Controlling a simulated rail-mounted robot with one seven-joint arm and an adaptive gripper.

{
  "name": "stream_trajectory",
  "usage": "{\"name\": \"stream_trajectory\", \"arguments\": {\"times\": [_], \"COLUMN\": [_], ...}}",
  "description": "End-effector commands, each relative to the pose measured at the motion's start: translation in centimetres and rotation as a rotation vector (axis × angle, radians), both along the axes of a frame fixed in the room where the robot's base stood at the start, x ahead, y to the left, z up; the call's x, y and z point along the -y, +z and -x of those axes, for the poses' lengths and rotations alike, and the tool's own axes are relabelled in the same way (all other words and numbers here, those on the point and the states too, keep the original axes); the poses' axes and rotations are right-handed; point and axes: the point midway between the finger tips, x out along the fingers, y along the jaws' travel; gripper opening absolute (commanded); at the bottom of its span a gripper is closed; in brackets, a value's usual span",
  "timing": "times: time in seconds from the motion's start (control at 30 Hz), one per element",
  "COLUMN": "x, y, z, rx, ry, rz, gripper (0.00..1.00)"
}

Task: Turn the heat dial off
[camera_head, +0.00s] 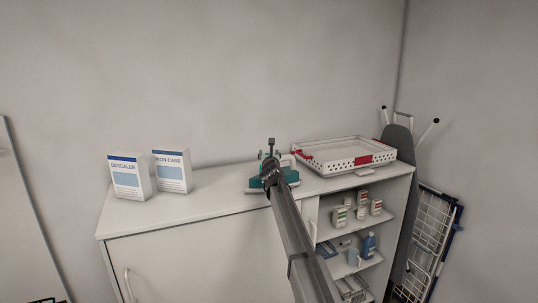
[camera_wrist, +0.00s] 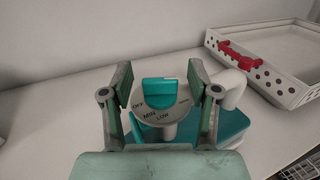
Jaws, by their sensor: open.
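A teal heat dial (camera_wrist: 158,94) sits on a round grey plate marked OFF, MIN and LOW, with a further mark at the right too small to read. A pale strip shows along the knob's upper edge; I cannot tell which mark it is set to. The plate belongs to a teal and white appliance (camera_wrist: 232,124), which also shows on the cabinet top in the head view (camera_head: 255,184). My gripper (camera_wrist: 160,80) is open, one finger on each side of the dial, with visible gaps. In the head view my arm and gripper (camera_head: 270,170) hide the dial.
A white perforated tray (camera_head: 325,170) with red parts stands right of the appliance on the white cabinet top (camera_head: 215,205). Descaler (camera_head: 130,178) and iron care (camera_head: 172,172) boxes stand at the left. An ironing board (camera_head: 396,150) and rack stand at the right.

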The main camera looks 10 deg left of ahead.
Motion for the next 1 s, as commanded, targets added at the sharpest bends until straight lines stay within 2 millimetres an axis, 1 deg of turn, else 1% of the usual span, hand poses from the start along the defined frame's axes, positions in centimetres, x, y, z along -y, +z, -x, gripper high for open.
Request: {"name": "stream_trajectory", "arguments": {"times": [0.23, 0.27, 0.3, 0.37, 0.4, 0.43, 0.77, 1.0], "x": [-0.01, -0.01, -0.02, -0.02, -0.02, -0.02, -0.07, -0.14], "y": [-0.03, -0.03, -0.03, -0.03, -0.03, -0.03, -0.19, -0.61], "z": [-0.06, -0.06, -0.06, -0.06, -0.06, -0.06, -0.07, -0.11], "rx": [0.0, 0.0, 0.0, 0.0, 0.0, 0.0, 0.001, 0.002], "ry": [0.0, 0.0, 0.0, 0.0, 0.0, 0.0, -0.006, -0.047], "rz": [0.0, 0.0, 0.0, 0.0, 0.0, 0.0, -0.001, 0.0], "gripper": [0.6, 0.57, 0.43, 0.21, 0.07, 0.0, 0.0, 0.0]}}
